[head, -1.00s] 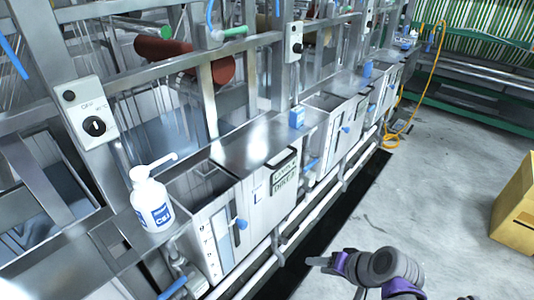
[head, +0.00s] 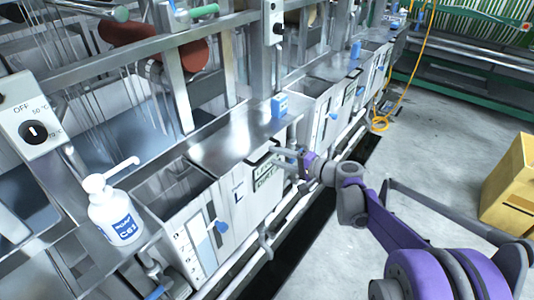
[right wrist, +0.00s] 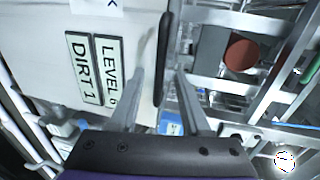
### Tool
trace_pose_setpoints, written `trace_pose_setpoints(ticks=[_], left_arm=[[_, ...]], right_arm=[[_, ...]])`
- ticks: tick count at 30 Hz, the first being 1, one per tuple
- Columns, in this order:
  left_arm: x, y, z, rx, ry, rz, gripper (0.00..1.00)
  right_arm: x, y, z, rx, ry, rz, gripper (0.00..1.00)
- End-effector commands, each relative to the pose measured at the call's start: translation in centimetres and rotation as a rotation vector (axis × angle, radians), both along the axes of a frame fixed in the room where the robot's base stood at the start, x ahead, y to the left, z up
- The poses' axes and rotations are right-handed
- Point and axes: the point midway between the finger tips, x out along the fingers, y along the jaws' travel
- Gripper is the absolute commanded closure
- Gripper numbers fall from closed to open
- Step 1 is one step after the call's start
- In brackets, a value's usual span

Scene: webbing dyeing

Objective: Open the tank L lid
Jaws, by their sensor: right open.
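Tank L (head: 242,222) is the grey tank with a letter L on its front. Its shiny steel lid (head: 232,138) lies flat over the right part of the top, beside an open bay. In the right wrist view, a black bar handle (right wrist: 162,60) runs along the edge of the tank. My right gripper (head: 277,153) is open at that front edge, above the label plates. In the right wrist view, the fingers of my right gripper (right wrist: 166,75) lie either side of the handle; contact cannot be told. My left gripper is out of view.
A white pump bottle (head: 118,215) stands on the ledge at left. A small blue box (head: 280,106) stands beyond the lid. Label plates reading LEVEL and DIRT (right wrist: 93,68) are on the tank front. A yellow box (head: 512,190) is on the floor at right.

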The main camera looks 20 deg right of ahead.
Motion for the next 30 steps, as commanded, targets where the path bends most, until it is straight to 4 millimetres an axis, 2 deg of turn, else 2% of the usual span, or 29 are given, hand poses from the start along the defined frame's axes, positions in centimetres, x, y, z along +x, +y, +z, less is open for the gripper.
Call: trace_pose_setpoints(ticks=[3,7,18,20,26,27,30], left_arm=[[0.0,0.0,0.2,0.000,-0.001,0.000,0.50],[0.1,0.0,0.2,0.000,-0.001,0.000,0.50],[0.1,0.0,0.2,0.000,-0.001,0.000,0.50],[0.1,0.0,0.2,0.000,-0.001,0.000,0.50],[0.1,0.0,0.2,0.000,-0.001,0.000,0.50],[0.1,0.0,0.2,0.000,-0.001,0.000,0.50],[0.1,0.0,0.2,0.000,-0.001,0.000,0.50]], right_arm=[[1.5,1.3,-0.4,0.000,0.000,0.003,0.53],[2.6,2.1,-0.7,-0.001,0.000,0.001,0.53],[3.1,2.5,-0.8,-0.002,0.000,-0.001,0.53],[3.1,2.4,-0.8,-0.002,0.000,-0.001,0.60],[3.1,2.4,-0.8,-0.001,0.000,0.000,0.96],[3.1,2.4,-0.8,-0.001,0.000,0.000,1.00],[3.1,2.4,-0.8,-0.001,0.000,0.000,1.00]])
